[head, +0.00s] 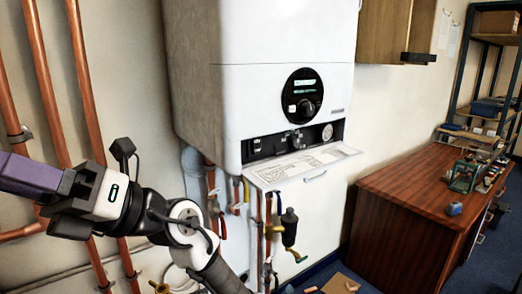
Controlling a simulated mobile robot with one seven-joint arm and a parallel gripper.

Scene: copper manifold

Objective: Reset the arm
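My arm comes up from the bottom of the head view, left of the boiler, and bends to the left. My gripper (72,205) is at the left, in front of the copper pipes. It points to the left. A purple, bar-like piece (28,174) extends from it to the left picture edge and is cut off there. I cannot tell whether this is a finger or something held. The fingertips do not show clearly, so whether the gripper is open or shut cannot be told.
A white boiler (280,85) hangs on the wall, its lower flap (304,165) folded out. Copper pipes (84,80) run up the wall close behind my gripper. Valves (290,227) hang below the boiler. A wooden desk (425,180) stands right, with a shelf rack (485,90) behind.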

